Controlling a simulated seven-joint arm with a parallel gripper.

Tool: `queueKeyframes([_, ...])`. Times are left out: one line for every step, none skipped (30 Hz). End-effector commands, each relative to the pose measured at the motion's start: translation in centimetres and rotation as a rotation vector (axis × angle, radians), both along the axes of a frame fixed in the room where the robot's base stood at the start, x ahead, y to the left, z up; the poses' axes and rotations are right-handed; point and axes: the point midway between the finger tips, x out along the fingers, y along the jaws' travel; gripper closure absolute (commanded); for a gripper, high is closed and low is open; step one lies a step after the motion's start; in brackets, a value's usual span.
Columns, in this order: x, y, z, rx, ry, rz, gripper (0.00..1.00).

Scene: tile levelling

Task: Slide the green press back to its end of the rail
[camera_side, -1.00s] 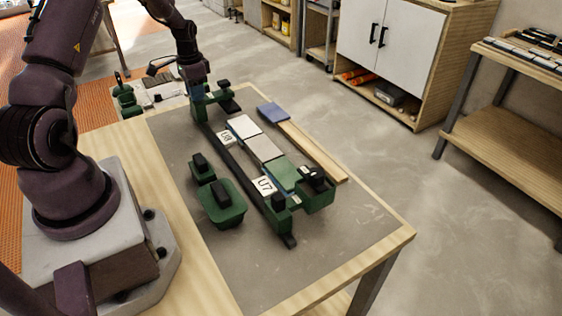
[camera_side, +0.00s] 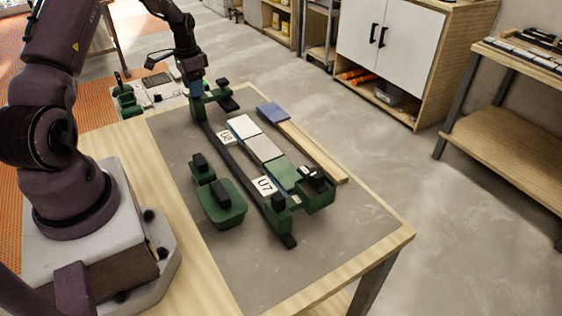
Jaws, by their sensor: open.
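A dark rail (camera_side: 245,178) lies along the grey mat. A green press (camera_side: 198,107) with dark pads stands at its far end. A second green block with black knobs (camera_side: 318,197) stands at the near end. Between them lies a row of tiles: a white tile (camera_side: 243,126), a light grey tile (camera_side: 264,148) and a green tile (camera_side: 284,174). My gripper (camera_side: 195,88) is open at the far press, just above or around its upright. Its fingertips are small and dark here, so contact cannot be told.
Two green pieces with black handles (camera_side: 222,202) stand left of the rail. Tags U8 (camera_side: 227,138) and U7 (camera_side: 264,186) lie beside the rail. A wooden strip (camera_side: 312,150) and a blue tile (camera_side: 273,112) lie to the right. The front of the mat is clear.

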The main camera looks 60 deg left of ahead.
Motion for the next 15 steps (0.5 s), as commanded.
queueKeyframes([0.0,0.0,0.7,0.001,-0.001,0.000,0.53])
queueKeyframes([0.0,0.0,0.9,0.001,-0.001,0.000,0.53])
queueKeyframes([0.0,0.0,1.3,0.001,-0.001,0.000,0.53])
queueKeyframes([0.0,0.0,1.6,0.001,-0.001,0.000,0.53])
queueKeyframes([0.0,0.0,2.0,0.001,-0.001,0.000,0.53])
queueKeyframes([0.0,0.0,2.3,0.001,-0.001,0.000,0.53])
queueKeyframes([0.0,0.0,2.6,0.001,-0.001,0.000,0.53])
queueKeyframes([0.0,0.0,2.9,0.001,-0.001,0.000,0.53])
queueKeyframes([0.0,0.0,3.4,0.001,-0.001,0.000,0.53])
queueKeyframes([0.0,0.0,3.7,0.001,-0.001,0.000,0.53])
queueKeyframes([0.0,0.0,3.9,0.001,-0.001,0.000,0.53])
queueKeyframes([0.0,0.0,4.3,0.001,-0.001,0.000,0.53])
queueKeyframes([0.0,0.0,4.6,0.001,-0.001,0.000,0.53])
queueKeyframes([0.0,0.0,4.9,0.001,-0.001,0.000,0.53])
queueKeyframes([0.0,0.0,5.1,0.001,-0.001,0.000,0.53])
